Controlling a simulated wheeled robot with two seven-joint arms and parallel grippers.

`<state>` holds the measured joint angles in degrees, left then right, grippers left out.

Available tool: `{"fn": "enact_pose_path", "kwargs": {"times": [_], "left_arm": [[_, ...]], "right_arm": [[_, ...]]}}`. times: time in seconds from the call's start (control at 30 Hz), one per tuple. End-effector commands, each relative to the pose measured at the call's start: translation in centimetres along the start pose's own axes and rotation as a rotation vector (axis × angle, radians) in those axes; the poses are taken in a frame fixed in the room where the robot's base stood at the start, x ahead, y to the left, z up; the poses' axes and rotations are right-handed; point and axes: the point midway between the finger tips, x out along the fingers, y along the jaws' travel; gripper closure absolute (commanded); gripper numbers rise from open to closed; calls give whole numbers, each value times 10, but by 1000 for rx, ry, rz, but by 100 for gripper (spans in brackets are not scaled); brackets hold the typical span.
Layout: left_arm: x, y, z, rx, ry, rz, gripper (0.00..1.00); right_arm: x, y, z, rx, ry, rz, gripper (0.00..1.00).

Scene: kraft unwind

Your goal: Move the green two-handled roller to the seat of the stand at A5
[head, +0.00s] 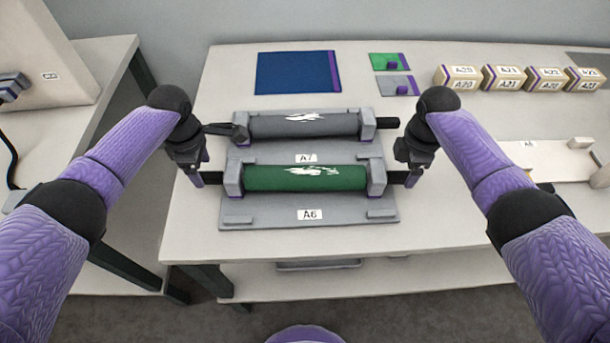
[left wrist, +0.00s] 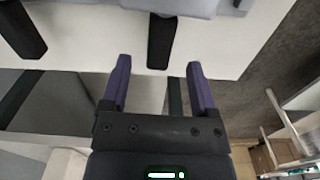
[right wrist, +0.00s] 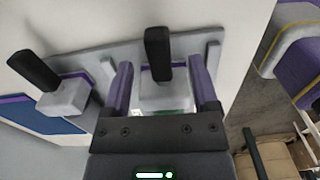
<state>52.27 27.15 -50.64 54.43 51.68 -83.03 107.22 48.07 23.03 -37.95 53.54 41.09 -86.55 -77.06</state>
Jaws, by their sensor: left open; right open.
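The green roller (head: 305,177) lies level in the grey stand labelled A6 (head: 310,222), with white marks on its surface. Its black handles stick out at the left (head: 213,177) and right (head: 398,177). My left gripper (head: 197,180) is open at the left handle; in the left wrist view that handle (left wrist: 160,42) points into the gap between the fingers (left wrist: 158,66). My right gripper (head: 411,180) is open at the right handle; in the right wrist view the handle (right wrist: 158,50) appears between the fingers (right wrist: 161,68). I see no A5 label.
A dark grey roller (head: 303,125) rests in the stand labelled A7 (head: 306,158), just behind. Blue, green and grey pads and several labelled blocks (head: 457,77) lie at the back. A pale board (head: 528,160) is at the right. The table's front strip is clear.

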Motion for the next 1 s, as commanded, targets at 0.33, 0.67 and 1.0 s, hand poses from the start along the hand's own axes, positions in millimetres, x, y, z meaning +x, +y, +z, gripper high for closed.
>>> {"fn": "enact_pose_path", "kwargs": {"times": [0.33,0.67,1.0], "left_arm": [[47,0,0,0,0,-2,24],[50,0,0,0,0,1,24],[50,0,0,0,1,0,91]], "right_arm": [[46,0,-1,0,2,-1,24],[50,0,0,-1,0,1,24],[50,0,0,-1,0,1,91]]}}
